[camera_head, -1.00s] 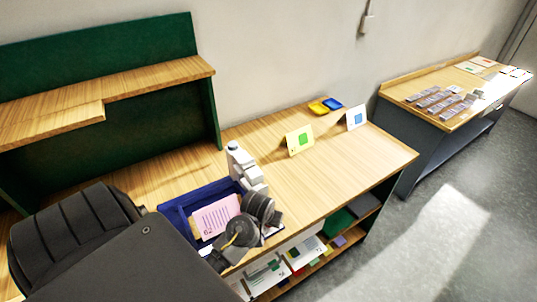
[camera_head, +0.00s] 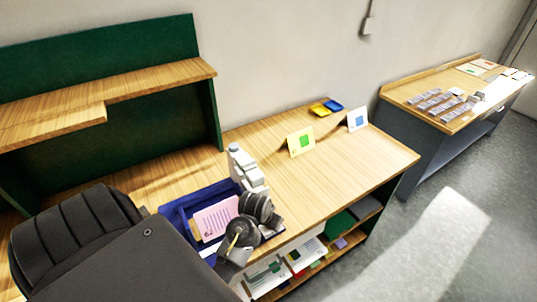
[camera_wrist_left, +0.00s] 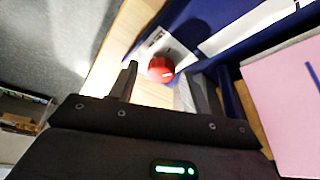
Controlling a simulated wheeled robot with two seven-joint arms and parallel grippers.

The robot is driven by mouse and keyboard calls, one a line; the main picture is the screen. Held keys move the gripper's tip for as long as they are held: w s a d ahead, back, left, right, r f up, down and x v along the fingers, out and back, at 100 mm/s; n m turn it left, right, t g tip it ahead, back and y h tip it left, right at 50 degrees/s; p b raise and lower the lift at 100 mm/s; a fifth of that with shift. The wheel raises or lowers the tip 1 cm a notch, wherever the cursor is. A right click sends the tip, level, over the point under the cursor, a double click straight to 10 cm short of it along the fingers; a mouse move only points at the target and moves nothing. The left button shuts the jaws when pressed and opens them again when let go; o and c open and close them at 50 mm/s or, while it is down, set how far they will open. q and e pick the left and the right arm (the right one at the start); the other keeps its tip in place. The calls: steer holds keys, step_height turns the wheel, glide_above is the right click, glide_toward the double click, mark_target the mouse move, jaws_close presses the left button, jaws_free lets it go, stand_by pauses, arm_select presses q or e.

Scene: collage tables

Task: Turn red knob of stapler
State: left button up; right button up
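My left gripper (camera_wrist_left: 165,76) is open, with one dark finger on each side of the knob in that view. I cannot tell whether either finger touches it. The knob is hidden in the head view. My right gripper is not in view.
A blue tray (camera_head: 172,216) with a pink card (camera_head: 215,218) is close beside my left gripper. Folders lie on the shelf below. Two cards (camera_head: 300,142) and small yellow and blue trays (camera_head: 320,108) stand farther back. The table's right part is clear.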

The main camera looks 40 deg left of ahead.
arm_select(q)
steer(key=b+v, duration=0.1)
steer(key=v, duration=0.6)
steer(key=shift+r, duration=0.3)
